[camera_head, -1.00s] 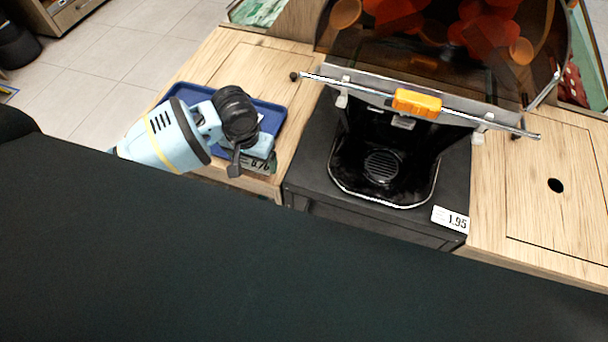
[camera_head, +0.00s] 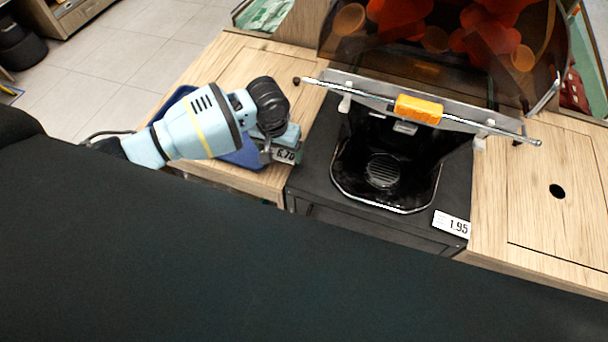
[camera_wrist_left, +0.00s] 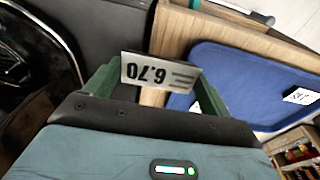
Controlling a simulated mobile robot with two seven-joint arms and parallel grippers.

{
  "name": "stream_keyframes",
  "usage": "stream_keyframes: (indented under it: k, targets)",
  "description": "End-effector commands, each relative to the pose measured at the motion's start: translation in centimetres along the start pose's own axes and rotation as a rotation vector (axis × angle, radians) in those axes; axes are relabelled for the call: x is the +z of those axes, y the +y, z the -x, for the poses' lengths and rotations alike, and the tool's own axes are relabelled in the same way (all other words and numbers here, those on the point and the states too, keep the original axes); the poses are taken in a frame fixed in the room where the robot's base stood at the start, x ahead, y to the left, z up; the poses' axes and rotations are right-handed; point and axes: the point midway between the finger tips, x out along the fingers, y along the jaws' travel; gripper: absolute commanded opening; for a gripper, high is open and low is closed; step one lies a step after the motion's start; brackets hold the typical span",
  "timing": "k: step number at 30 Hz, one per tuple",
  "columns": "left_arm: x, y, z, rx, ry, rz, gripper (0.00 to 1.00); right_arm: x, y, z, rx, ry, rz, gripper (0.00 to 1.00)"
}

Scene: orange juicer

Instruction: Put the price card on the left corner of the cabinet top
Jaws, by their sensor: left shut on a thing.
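The white price card (camera_wrist_left: 158,73) reading 6.70 is held between the green fingers of my left gripper (camera_wrist_left: 155,85). In the head view the price card (camera_head: 286,155) shows at the tip of my left gripper (camera_head: 280,150), partly covered by the wrist. It is above the right part of the left wooden cabinet top (camera_head: 307,97), close to the black juicer base. I cannot tell whether the card touches the surface. My right gripper does not show.
A blue tray (camera_head: 240,155) lies on the left cabinet top, partly behind my left arm; another small label (camera_wrist_left: 300,96) shows on it. The black juicer (camera_head: 315,165) stands to the right, with a 1.95 card (camera_head: 451,224) at its front right corner. An orange-handled bar (camera_head: 418,109) crosses its front.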

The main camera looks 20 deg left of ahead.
Motion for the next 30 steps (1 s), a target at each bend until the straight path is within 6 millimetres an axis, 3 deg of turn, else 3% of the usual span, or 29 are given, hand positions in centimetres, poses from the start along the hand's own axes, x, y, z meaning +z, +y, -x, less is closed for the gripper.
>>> stream_keyframes:
  k: [6,10,19,23,27,30]
  targets:
    - [1.3,4.6,-0.1,0.001,0.003,-0.003,0.57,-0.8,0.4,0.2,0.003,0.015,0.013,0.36]
    - [1.8,6.0,-0.3,0.000,0.002,-0.001,0.57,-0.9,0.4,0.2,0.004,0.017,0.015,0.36]
    - [2.0,6.8,-0.5,-0.001,0.000,0.001,0.57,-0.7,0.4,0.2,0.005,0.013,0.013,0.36]
    - [2.4,8.1,-0.4,0.001,0.001,-0.001,0.57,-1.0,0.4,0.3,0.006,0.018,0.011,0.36]
    - [2.8,7.7,-3.1,-0.003,-0.005,0.002,0.57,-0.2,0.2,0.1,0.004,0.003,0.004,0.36]
    - [2.9,7.7,-4.0,-0.002,-0.002,0.002,0.57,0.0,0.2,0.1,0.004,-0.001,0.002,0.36]
